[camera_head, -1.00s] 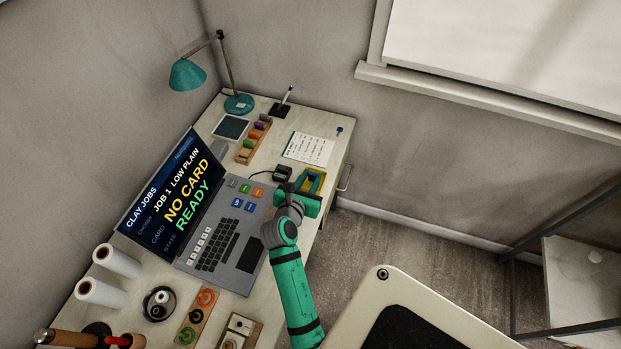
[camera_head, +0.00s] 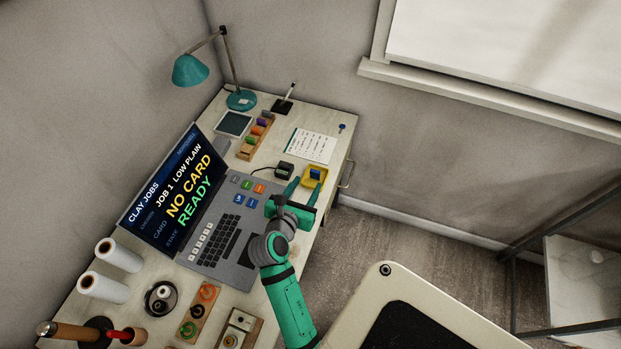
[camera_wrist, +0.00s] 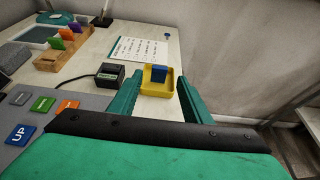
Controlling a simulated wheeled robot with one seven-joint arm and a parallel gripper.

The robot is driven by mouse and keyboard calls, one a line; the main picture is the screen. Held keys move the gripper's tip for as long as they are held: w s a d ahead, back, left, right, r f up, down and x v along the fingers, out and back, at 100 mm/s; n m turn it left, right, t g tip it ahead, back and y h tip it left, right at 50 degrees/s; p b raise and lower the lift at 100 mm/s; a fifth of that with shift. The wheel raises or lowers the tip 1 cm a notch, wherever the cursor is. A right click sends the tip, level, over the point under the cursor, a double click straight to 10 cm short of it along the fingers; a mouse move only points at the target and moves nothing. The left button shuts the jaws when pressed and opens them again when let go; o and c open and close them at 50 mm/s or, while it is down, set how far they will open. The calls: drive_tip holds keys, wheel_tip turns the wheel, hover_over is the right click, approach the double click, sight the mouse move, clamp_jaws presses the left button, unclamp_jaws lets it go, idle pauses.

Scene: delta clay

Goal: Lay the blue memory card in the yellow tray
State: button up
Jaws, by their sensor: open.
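The yellow tray (camera_head: 322,182) sits on the desk near its right edge; it also shows in the wrist view (camera_wrist: 156,91). The blue memory card (camera_head: 315,174) is inside the tray, and in the wrist view (camera_wrist: 159,74) it appears to stand upright against the far side. My green gripper (camera_head: 303,190) is open and empty, on the near side of the tray. In the wrist view its fingers (camera_wrist: 158,100) are spread to either side, with the tray between and beyond them.
A black card reader-like box (camera_head: 284,170) with a cable stands left of the tray. The laptop (camera_head: 226,235) lies left of my gripper. A printed sheet (camera_head: 310,146) lies behind the tray. A wooden rack with coloured cards (camera_head: 255,140) stands further back.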

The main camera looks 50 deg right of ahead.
drive_tip(key=v, duration=0.5)
drive_tip(key=shift+a+r, duration=0.1)
drive_tip(key=shift+a, duration=0.05)
idle(0.4)
